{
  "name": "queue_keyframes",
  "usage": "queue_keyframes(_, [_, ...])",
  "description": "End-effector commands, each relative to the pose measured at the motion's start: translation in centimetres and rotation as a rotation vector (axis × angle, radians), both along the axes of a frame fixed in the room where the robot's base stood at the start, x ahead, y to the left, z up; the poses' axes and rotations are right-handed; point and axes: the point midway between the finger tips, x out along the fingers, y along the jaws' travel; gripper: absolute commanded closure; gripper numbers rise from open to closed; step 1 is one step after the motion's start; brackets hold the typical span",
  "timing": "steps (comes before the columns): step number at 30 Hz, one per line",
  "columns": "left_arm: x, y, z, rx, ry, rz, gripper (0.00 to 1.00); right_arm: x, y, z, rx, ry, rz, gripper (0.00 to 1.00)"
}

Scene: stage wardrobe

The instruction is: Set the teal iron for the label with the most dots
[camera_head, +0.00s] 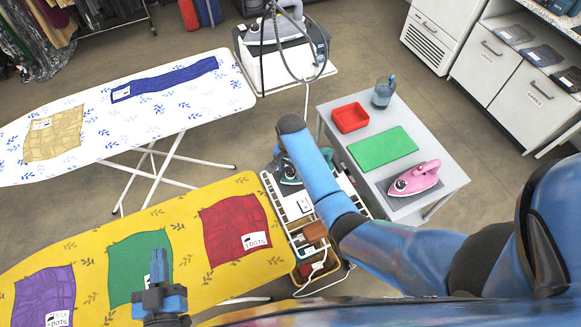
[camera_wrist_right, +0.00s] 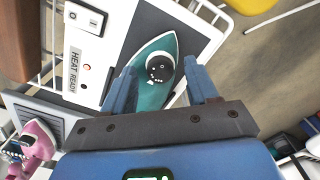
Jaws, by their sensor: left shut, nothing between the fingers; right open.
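The teal iron (camera_wrist_right: 149,48) lies on a dark plate of the white rack, with a black dial (camera_wrist_right: 160,68) with white marks on top. In the head view the iron (camera_head: 289,174) is partly hidden by my right arm. My right gripper (camera_wrist_right: 160,88) is open, one finger on each side of the dial; contact cannot be told. The red cloth's label (camera_head: 255,240) reads 3 dots. The purple cloth's label (camera_head: 59,318) is hard to read. The tan cloth (camera_head: 60,138) and blue cloth (camera_head: 175,78) have small unreadable labels.
A panel marked HEAT READY (camera_wrist_right: 82,45) sits beside the iron. A pink iron (camera_head: 415,178), green mat (camera_head: 382,147), red tray (camera_head: 350,117) and jug (camera_head: 383,92) stand on the grey table right of my arm. Brown items (camera_head: 315,231) lie in the rack's front.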

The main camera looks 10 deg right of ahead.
Motion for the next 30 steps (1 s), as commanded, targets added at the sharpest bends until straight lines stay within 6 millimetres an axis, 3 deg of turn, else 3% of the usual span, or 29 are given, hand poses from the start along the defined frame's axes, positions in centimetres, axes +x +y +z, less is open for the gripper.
queue_keyframes(2, [0.0,0.0,0.0,0.000,0.000,0.000,1.00,0.0,0.0,0.0,0.000,0.000,0.000,0.42])
queue_keyframes(13, [0.0,0.0,0.0,0.000,0.000,0.000,1.00,0.0,0.0,0.0,0.000,0.000,0.000,0.98])
queue_keyframes(30, [0.0,0.0,1.3,0.000,0.000,0.000,1.00,0.1,0.0,0.1,-0.001,-0.001,-0.275,0.99])
